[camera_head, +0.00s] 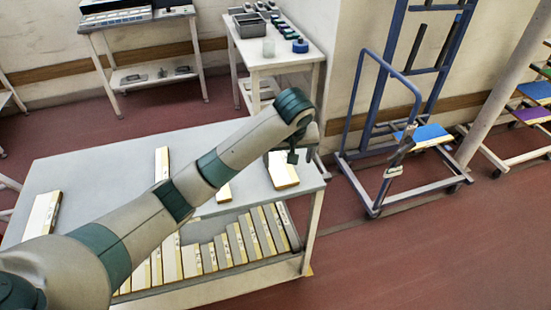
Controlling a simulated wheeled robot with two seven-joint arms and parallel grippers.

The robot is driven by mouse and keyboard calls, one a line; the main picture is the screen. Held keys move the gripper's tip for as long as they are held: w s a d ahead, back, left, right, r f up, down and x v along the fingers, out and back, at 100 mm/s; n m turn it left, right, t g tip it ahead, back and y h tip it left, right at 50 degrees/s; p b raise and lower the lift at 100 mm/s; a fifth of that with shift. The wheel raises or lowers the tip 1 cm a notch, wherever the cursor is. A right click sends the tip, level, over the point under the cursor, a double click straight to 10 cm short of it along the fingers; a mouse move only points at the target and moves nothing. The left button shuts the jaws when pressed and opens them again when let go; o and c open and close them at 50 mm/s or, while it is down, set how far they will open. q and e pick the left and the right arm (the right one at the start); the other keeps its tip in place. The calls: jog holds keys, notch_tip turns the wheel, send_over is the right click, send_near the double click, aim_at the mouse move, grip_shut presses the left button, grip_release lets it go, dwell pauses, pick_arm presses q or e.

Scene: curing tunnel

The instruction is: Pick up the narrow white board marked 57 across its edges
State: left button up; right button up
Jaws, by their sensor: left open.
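Several white boards with yellowish edges are in the head view, and their markings are too small to read, so I cannot tell which is marked 57. On the table top (95,160) one narrow board (162,164) stands out behind my arm, and a wider board (284,174) lies near the right end. Another board (223,194) is partly hidden by my arm, and one (42,214) lies at the left. My left gripper (300,157) is open, pointing down above the wider board's far edge, with no board seen between its fingers. My right gripper is not in view.
A lower shelf of the table holds a row of boards (236,243). Behind stand a white side table (270,62) with bins and a blue wheeled frame (365,185) bearing a blue panel (425,134). The red floor at the lower right is clear.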

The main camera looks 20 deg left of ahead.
pick_arm(q)
jog(key=w+a+r+n+y, duration=0.1)
jog(key=w+a+r+n, duration=0.1)
jog(key=w+r, duration=0.2)
notch_tip(320, 180, up, 2)
jog(key=shift+a+r, duration=0.25)
jog(key=shift+f, duration=0.1)
jog(key=b, duration=0.2)
send_over(278, 163)
jog(key=f, duration=0.9)
jog(key=shift+s+d+f, duration=0.15)
jog(key=shift+s+f, duration=0.05)
jog(key=shift+f, duration=0.2)
jog(key=shift+w+f, duration=0.25)
jog(key=shift+f, duration=0.45)
jog(key=shift+p, duration=0.35)
